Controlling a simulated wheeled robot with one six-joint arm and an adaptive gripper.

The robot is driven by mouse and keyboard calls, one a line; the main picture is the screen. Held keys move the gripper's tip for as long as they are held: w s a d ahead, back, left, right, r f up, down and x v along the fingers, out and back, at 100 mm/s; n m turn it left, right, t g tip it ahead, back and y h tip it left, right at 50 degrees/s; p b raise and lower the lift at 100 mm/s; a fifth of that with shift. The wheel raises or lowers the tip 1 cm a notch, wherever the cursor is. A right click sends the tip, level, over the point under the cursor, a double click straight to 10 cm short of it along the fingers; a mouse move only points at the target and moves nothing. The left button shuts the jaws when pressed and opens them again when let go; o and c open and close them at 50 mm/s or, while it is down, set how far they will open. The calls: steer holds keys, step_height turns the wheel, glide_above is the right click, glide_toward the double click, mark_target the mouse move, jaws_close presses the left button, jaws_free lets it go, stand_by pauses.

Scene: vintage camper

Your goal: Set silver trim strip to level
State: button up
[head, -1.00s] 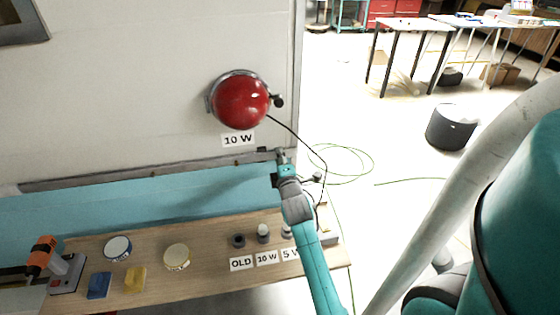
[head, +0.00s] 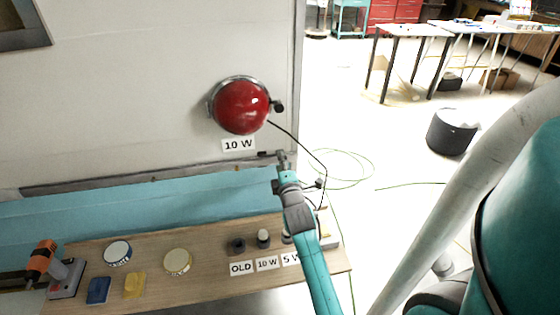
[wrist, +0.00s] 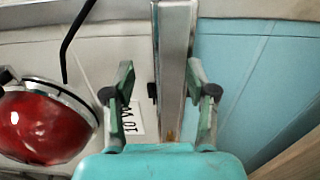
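The silver trim strip (head: 90,186) runs along the seam between the cream upper wall and the teal lower wall in the head view. It slants, with its right end higher than its left. My gripper (head: 281,158) is at the strip's right end. In the wrist view the strip (wrist: 175,50) runs upright down the picture, with a rusty spot near its lower end. My gripper's fingers (wrist: 161,68) are apart, one on each side of the strip. A gap shows at the left finger; the right finger is close to the strip, and contact cannot be told.
A red lamp (head: 240,106) with a "10 W" label is above the strip; its black cable hangs near my gripper. A wooden bench (head: 215,265) below holds tins, sponges, bulb holders and an orange-handled tool (head: 42,258). Open floor lies to the right.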

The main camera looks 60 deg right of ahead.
steer(key=v, duration=1)
steer(key=shift+a, duration=0.15)
steer(key=shift+f, duration=0.1)
steer(key=s+a+f+m+t+y, duration=0.1)
steer(key=s+a+f+y, duration=0.15)
steer(key=a, duration=0.55)
steer(key=s+a+f+m+t+y, duration=0.1)
steer(key=s+a+f+y, duration=0.15)
steer(key=a, duration=0.45)
steer(key=s+a+f+m+t+y, duration=0.1)
steer(key=a+f+y, duration=0.15)
steer(key=a, duration=0.55)
steer(key=s+a+r+m+y, duration=0.1)
steer(key=s+a+m+y, duration=0.1)
steer(key=s+a, duration=0.4)
steer(key=s+a+r+m+y, duration=0.1)
steer(key=s+a+m+y, duration=0.2)
steer(key=s+a, duration=0.3)
steer(key=s+y, duration=0.1)
steer(key=s, duration=0.4)
steer(key=shift+a, duration=0.1)
